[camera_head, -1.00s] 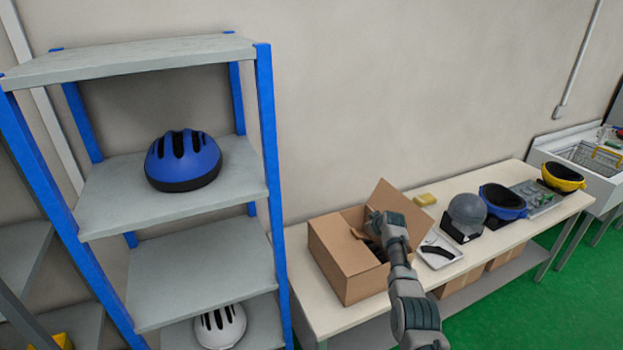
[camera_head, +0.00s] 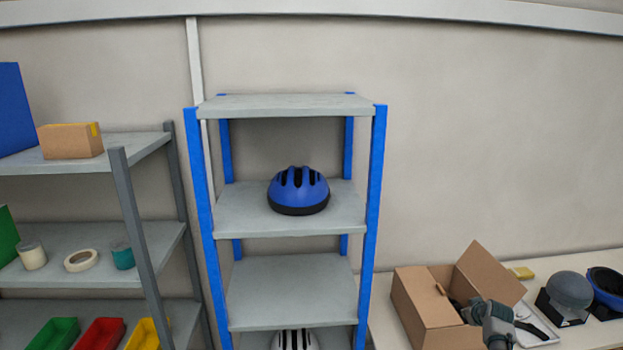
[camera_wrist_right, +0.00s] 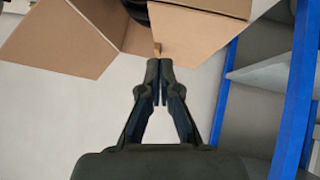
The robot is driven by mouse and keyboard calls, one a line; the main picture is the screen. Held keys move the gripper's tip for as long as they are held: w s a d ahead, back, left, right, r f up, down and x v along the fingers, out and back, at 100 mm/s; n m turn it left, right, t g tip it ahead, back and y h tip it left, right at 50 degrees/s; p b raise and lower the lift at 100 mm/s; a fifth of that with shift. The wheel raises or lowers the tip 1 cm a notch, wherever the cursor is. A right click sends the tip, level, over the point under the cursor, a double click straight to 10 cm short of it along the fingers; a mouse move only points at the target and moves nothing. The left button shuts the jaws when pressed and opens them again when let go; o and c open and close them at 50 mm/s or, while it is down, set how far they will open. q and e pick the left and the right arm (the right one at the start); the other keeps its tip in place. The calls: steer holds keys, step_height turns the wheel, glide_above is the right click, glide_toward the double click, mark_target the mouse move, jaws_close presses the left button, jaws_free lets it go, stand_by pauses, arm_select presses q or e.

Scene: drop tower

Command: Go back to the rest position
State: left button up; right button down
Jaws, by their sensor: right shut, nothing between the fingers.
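My right gripper (camera_wrist_right: 158,82) is shut and empty in the wrist view, its fingertips together close to the edge of an open cardboard box (camera_wrist_right: 200,35). In the head view my right arm comes in at the bottom right, and its gripper (camera_head: 474,311) is at the near right side of the same box (camera_head: 425,320). Whether the gripper touches the box I cannot tell. Dark items in the box are partly hidden. My left gripper is in neither view.
A blue-posted shelf (camera_head: 290,283) holds a blue helmet (camera_head: 298,190) and a white helmet (camera_head: 293,340). A grey shelf (camera_head: 85,240) with bins stands at the left. On the table (camera_head: 560,262) are a grey helmet (camera_head: 570,290) and a blue one (camera_head: 606,282).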

steer(key=s+a+f+g, duration=0.1)
steer(key=s+a+f, duration=0.2)
steer(key=s+f, duration=0.9)
steer(key=s+a+f+g, duration=0.2)
steer(key=s+a+f, duration=0.25)
steer(key=f, duration=1.45)
steer(key=s+a+f+g, duration=0.1)
steer(key=s+a+f, duration=0.2)
steer(key=s+f, duration=0.9)
steer(key=s+a+f+g, duration=0.1)
steer(key=s+a+f, duration=0.3)
steer(key=s+f, duration=0.5)
steer(key=s+a+f+g, duration=0.1)
steer(key=s+a+f, duration=0.2)
steer(key=s+f, duration=0.65)
steer(key=s+a+f+g, duration=0.1)
steer(key=s+a, duration=0.3)
steer(key=s, duration=1)
steer(key=s+a+f+g+y, duration=0.1)
steer(key=s+a, duration=0.3)
steer(key=s, duration=0.9)
steer(key=shift+s+a, duration=0.35)
steer(key=shift+a, duration=0.05)
